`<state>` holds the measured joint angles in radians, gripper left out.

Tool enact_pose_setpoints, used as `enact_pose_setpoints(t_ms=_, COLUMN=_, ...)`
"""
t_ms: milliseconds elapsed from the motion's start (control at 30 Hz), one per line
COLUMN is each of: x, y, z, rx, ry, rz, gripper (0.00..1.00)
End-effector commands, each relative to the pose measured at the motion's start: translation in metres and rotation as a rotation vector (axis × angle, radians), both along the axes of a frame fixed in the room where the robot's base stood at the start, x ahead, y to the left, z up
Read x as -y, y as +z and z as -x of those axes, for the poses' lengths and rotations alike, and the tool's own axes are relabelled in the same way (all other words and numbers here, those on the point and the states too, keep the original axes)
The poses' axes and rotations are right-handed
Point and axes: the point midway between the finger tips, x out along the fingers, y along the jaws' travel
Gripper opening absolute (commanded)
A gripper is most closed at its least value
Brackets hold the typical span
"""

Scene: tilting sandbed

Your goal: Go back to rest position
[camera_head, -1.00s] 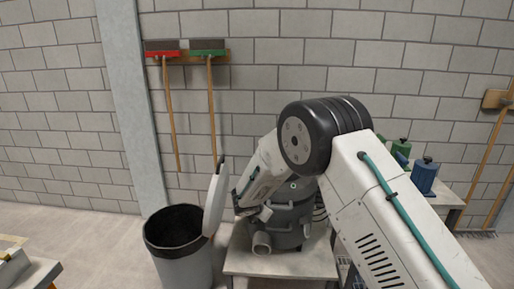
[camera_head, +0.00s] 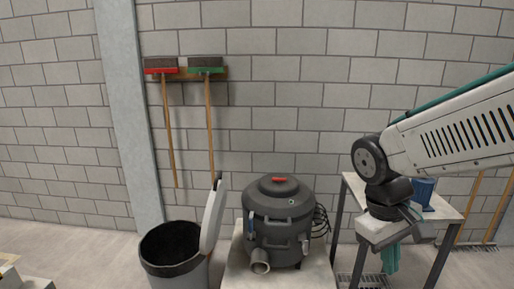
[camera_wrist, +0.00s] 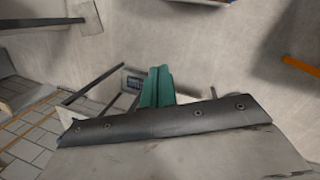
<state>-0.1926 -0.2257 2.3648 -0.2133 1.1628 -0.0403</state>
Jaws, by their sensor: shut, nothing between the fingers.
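My gripper (camera_head: 390,264) hangs at the right of the head view, below my folded arm, with its teal fingers pointing down. It is in front of a small table (camera_head: 352,185) and apart from the things around it. In the wrist view the two teal fingers (camera_wrist: 159,72) lie side by side, shut, with nothing between them. The wrist view shows floor and table legs beyond them.
A dark vacuum cleaner (camera_head: 278,212) stands on a low light table (camera_head: 238,275) left of my gripper. An open bin (camera_head: 172,250) stands further left. A blue container (camera_head: 424,188) is partly hidden behind my arm. Two brooms (camera_head: 210,125) hang on the wall.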

Motion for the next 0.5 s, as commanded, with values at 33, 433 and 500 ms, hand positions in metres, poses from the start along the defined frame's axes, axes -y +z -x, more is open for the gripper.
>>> enact_pose_setpoints(t_ms=33, x=0.003, y=0.007, z=0.022, rx=0.017, ry=-0.062, rz=-0.035, gripper=0.00)
enact_pose_setpoints(t_ms=433, x=0.012, y=0.035, z=0.113, rx=0.200, ry=-0.297, rz=-0.214, gripper=0.00)
enact_pose_setpoints(t_ms=500, x=0.015, y=0.042, z=0.115, rx=0.234, ry=-0.308, rz=-0.217, gripper=0.00)
